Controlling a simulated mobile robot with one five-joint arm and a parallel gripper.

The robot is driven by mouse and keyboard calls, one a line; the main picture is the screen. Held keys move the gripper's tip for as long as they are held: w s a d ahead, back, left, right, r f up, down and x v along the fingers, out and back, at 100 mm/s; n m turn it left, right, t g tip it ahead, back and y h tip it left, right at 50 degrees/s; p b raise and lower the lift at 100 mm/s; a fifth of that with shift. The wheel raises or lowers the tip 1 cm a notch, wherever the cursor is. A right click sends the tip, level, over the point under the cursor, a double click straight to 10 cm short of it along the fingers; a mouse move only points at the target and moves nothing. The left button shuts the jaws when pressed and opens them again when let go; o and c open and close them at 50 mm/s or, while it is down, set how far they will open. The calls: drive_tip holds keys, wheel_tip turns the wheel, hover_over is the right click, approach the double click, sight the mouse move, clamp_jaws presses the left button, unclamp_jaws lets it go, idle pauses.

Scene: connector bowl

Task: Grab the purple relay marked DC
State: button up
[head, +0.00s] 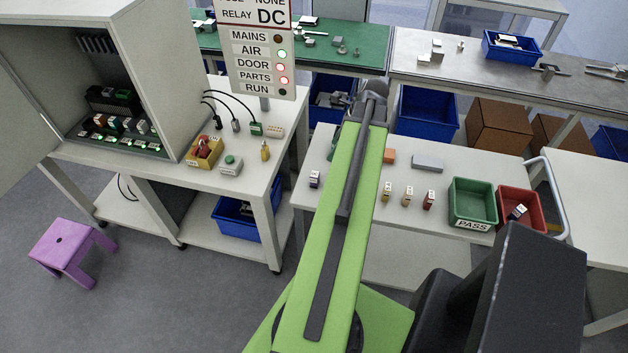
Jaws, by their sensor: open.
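Several small relays stand on the white bench in the middle. One (315,179) is pale with a dark side, left of my arm. To the right of my arm stand a yellowish one (387,192), an orange-brown one (408,196) and a red one (429,200). No relay is clearly purple, and their marks are too small to read. A dark piece (517,212) with a pale face lies in the red bin (535,226). My green arm reaches forward over the bench. Its dark end joint shows at the far end; my gripper's fingers are hidden.
A sign (262,48) reads RELAY DC; its AIR, DOOR and PARTS lamps are lit. A green PASS bin (472,204) stands beside the red bin. An orange block and a grey block (428,163) lie behind the relays. An open cabinet (150,60) stands left; a purple stool (66,250) is on the floor.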

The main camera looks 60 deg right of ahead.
drive_tip(key=b, duration=1.1)
approach(315, 174)
drive_tip(key=x, duration=0.5)
drive_tip(key=shift+s+a, duration=0.1)
drive_tip(key=shift+s, duration=0.1)
drive_tip(key=shift+w+f, duration=0.15)
drive_tip(key=shift+f, duration=0.05)
drive_tip(key=shift+r, duration=0.15)
drive_tip(key=b+x, duration=0.4)
drive_tip(key=x, duration=0.1)
drive_tip(key=shift+f+b, duration=0.2)
drive_tip(key=shift+b, duration=0.2)
drive_tip(key=shift+r, duration=0.15)
drive_tip(key=shift+c, duration=0.2)
clamp_jaws()
